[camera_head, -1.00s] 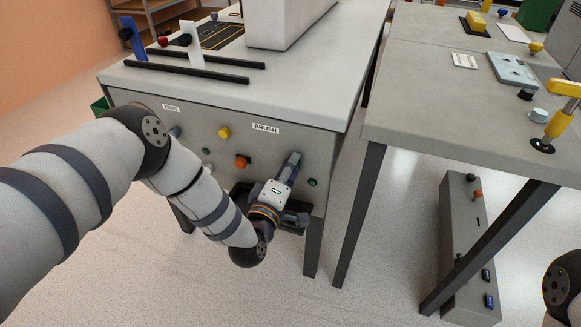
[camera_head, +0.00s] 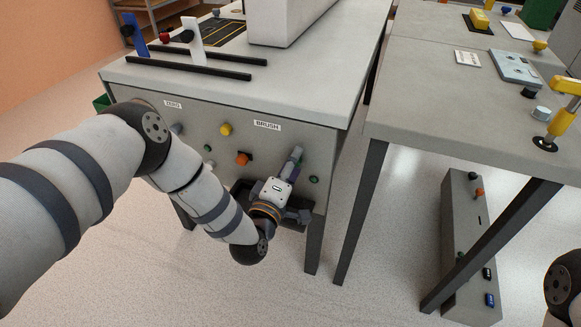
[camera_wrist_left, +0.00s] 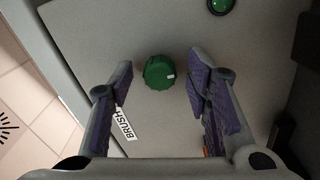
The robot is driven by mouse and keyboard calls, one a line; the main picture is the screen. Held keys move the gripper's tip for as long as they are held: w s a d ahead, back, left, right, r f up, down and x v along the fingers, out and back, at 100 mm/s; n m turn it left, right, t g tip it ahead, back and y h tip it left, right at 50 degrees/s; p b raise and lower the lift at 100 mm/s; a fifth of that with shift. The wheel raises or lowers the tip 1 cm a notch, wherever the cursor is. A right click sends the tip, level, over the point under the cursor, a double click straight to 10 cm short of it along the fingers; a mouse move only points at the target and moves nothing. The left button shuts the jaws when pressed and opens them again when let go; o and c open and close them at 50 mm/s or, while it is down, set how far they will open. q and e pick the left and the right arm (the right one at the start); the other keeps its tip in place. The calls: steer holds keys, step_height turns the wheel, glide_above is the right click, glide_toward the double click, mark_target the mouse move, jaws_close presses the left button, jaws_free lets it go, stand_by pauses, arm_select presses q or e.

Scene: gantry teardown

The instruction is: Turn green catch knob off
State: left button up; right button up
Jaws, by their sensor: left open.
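The green catch knob (camera_wrist_left: 159,72) is a round, ribbed knob with a small white mark, on the grey front panel (camera_wrist_left: 90,45). In the left wrist view it sits between the two purple-padded fingers of my left gripper (camera_wrist_left: 161,88). The gripper is open, with a gap showing on each side of the knob. In the head view my left gripper (camera_head: 294,160) is at the panel below and right of the BRUSH label (camera_head: 267,125), and the knob cannot be made out there. My right gripper is out of view.
A small green button (camera_head: 314,179) is on the panel right of my gripper; an orange knob (camera_head: 243,158) and a yellow knob (camera_head: 225,129) are to its left. The grey worktop (camera_head: 190,85) overhangs above. A second table (camera_head: 430,110) stands to the right, across a narrow gap.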

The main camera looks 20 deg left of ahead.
arm_select(q)
steer(key=s, duration=1.2)
steer(key=shift+a, duration=0.2)
steer(key=s+d+f+m+g+h+p, duration=0.1)
steer(key=s+d+f+m+g+p, duration=0.1)
steer(key=s+f+m+g, duration=0.45)
steer(key=s+d+f+m+g+h+p, duration=0.1)
steer(key=s+f+m+g+h+p, duration=0.2)
steer(key=s, duration=0.6)
steer(key=s+a+r+m+g+y+p, duration=0.1)
steer(key=s+a+g, duration=0.1)
steer(key=s, duration=0.6)
steer(key=s+a+r+m+g+y, duration=0.2)
steer(key=s+g, duration=0.3)
steer(key=s, duration=0.4)
steer(key=s+a+r+m+g+y+p, duration=0.1)
steer(key=s+a+g, duration=0.3)
steer(key=s, duration=0.4)
steer(key=shift+s+r+m+y+p, duration=0.2)
steer(key=shift+r+m+y+p, duration=0.1)
steer(key=shift+r+m, duration=0.15)
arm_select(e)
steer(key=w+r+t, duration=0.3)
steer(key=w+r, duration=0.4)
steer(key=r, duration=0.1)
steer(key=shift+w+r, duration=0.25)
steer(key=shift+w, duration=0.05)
arm_select(q)
steer(key=shift+w, duration=0.1)
